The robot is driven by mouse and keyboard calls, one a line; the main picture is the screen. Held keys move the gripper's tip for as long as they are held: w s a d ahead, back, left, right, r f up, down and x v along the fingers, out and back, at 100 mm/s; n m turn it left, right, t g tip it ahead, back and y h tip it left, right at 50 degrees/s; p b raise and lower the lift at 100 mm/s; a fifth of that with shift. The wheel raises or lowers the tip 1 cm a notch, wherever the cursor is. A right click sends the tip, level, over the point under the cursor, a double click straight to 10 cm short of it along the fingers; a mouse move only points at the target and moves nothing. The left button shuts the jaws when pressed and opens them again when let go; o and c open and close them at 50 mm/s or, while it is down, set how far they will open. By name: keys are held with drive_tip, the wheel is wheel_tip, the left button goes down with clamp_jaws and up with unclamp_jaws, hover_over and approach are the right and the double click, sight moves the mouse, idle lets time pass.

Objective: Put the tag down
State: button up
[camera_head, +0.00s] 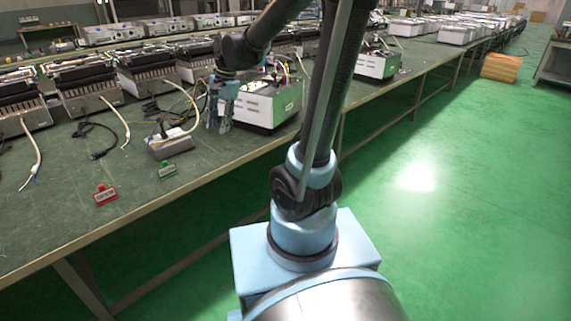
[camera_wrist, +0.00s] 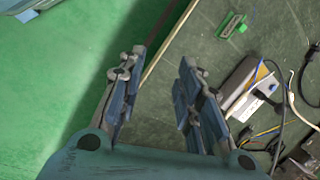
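A red tag (camera_head: 104,195) stands near the front edge of the green workbench (camera_head: 60,228). A smaller green tag (camera_head: 167,170) stands to its right, in front of a small grey power unit. In the wrist view the green tag (camera_wrist: 232,26) is at the top right, beyond my fingertips and apart from them. My gripper (camera_head: 219,122) hangs beside the front left of a white-cased device in the head view. In the wrist view my gripper (camera_wrist: 163,58) has its fingers spread, with nothing between them. The red tag is not in the wrist view.
The grey power unit (camera_head: 171,143) and the white-cased device (camera_head: 266,108) stand on the bench near my gripper. Loose cables (camera_head: 100,138) lie around them. Rows of heating units (camera_head: 88,86) fill the back. The bench around the two tags is mostly clear.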

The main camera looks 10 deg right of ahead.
drive_tip(key=s+d+f+n+t+h, duration=0.1)
drive_tip(key=s+d+f+n, duration=0.2)
drive_tip(key=s+d, duration=0.6)
drive_tip(key=s+d+f+n+t+h, duration=0.1)
drive_tip(key=s+d+f+n, duration=0.3)
drive_tip(key=s+d, duration=0.5)
drive_tip(key=shift+d+f+h, duration=0.3)
drive_tip(key=shift+f+h, duration=0.1)
drive_tip(key=shift+f, duration=0.05)
drive_tip(key=shift+s, duration=0.1)
